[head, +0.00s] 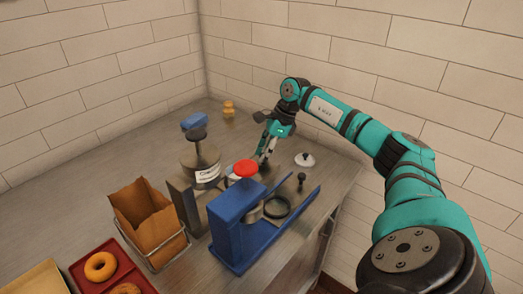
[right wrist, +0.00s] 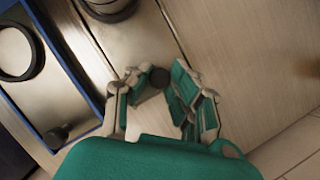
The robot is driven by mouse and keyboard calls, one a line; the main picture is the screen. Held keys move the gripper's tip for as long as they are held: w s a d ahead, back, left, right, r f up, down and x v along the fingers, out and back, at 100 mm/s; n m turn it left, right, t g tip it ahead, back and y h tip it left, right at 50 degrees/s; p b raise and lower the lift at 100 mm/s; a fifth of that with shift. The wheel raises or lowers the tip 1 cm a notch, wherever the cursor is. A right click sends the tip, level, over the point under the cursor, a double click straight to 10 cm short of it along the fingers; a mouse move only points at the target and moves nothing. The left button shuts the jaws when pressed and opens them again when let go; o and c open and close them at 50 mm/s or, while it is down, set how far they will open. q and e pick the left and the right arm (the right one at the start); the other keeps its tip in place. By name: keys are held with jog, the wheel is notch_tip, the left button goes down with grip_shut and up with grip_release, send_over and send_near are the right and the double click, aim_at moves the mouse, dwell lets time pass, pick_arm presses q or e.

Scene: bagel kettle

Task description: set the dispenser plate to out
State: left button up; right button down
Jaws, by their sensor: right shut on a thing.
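My right gripper (head: 265,158) reaches down just right of the dispenser, behind the blue press. In the right wrist view the right gripper (right wrist: 162,84) is shut on a small dark knob (right wrist: 158,77), which sits between the fingertips. Whether this knob belongs to the dispenser plate I cannot tell. My left gripper is in neither view.
The blue press (head: 232,222) with a red button stands in front of my right gripper. A white lid (head: 304,160) lies right of it. A brown paper bag (head: 145,215) in a wire holder and a red tray (head: 85,270) with bagels are at left. A yellow object (head: 229,109) stands behind.

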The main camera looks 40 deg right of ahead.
jog(key=shift+d+r, duration=0.15)
jog(key=shift+d, duration=0.1)
jog(key=c, duration=1.4)
grip_release()
jog(key=shift+o, duration=1.2)
jog(key=shift+d, duration=0.1)
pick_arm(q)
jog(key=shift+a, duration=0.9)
pick_arm(e)
jog(key=v, duration=1.1)
jog(key=shift+s+r, duration=0.2)
jog(key=shift+r, duration=0.2)
